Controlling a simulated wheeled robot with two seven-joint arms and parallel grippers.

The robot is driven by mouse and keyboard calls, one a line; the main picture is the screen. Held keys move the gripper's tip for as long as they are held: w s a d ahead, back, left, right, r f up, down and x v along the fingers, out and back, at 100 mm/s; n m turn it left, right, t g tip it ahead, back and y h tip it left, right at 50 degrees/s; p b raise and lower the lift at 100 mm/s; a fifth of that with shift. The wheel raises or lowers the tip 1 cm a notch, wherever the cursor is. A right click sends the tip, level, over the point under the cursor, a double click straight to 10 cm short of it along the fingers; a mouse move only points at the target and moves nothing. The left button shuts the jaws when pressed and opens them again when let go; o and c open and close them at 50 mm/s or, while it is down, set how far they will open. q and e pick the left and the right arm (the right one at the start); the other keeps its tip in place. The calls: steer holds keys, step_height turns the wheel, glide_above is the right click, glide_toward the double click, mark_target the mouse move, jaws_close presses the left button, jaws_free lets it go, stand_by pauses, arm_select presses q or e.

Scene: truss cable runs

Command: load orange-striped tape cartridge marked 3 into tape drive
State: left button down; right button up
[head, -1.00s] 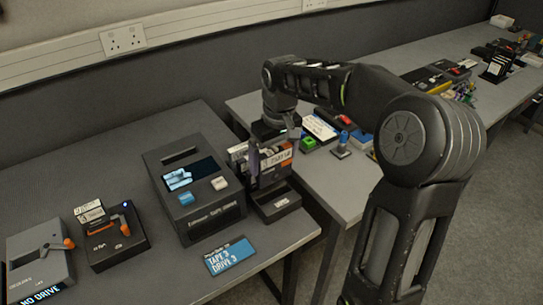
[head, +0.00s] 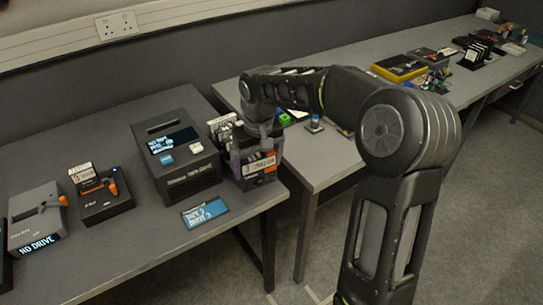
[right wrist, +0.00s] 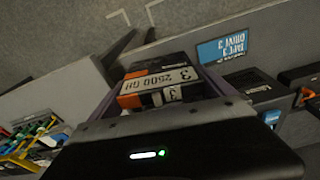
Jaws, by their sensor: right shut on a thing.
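My right gripper (head: 258,158) is shut on a dark tape cartridge with an orange end stripe and a white label (head: 258,165). In the right wrist view the cartridge (right wrist: 165,80) sits between the fingers, and its labels read "3" and "2500 GB". The gripper holds it in front of the cartridge rack, which it largely hides; pale labels of other cartridges (head: 222,124) show behind. A tape drive with an orange lever (head: 107,207) stands at the left. Another drive with an orange lever (head: 35,238) stands farther left, with "NO DRIVE" at its front. My left gripper is not in view.
A dark box with a screen and two buttons (head: 178,184) stands between the drives and the cartridge. A blue card reading "TAPE 3 DRIVE 3" (head: 205,214) lies at the table's front. A second table (head: 318,172) with small items extends to the right.

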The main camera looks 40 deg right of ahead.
steer(key=w+a+f+n, duration=0.1)
steer(key=a+f, duration=0.4)
steer(key=a, duration=0.8)
steer(key=shift+w+f, duration=0.15)
steer(key=shift+w, duration=0.1)
steer(key=shift+a, duration=0.15)
